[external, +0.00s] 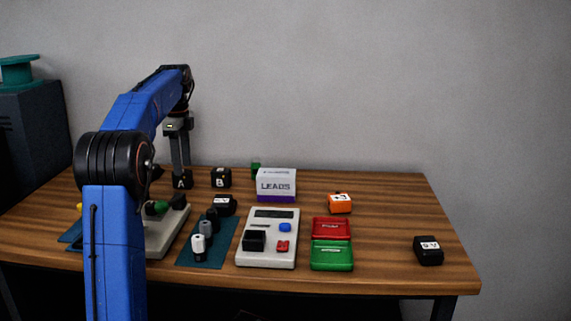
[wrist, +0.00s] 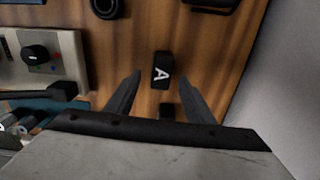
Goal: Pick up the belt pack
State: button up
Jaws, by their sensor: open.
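No thing is clearly marked as the belt pack; several small dark boxes are on the table. A black box marked A (external: 182,181) stands at the back left, directly below my gripper (external: 181,166). In the wrist view the box marked A (wrist: 161,73) shows between the fingertips of my gripper (wrist: 160,78). The jaws are open and nothing is held. Whether the fingers touch the box cannot be told. A black box marked B (external: 221,177) stands to its right.
A white LEADS box (external: 276,186), a grey device (external: 267,238), red (external: 331,228) and green (external: 331,256) cases and an orange box (external: 340,203) stand to the right. A black box with a white label (external: 428,250) is far right. The table's right back is clear.

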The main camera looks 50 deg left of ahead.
aim_at(183, 179)
jog(key=shift+s+a+f, duration=0.1)
jog(key=shift+a+f, duration=0.05)
jog(key=shift+f, duration=1.15)
jog(key=shift+a+f, duration=0.1)
jog(key=shift+f, duration=1.15)
grip_shut()
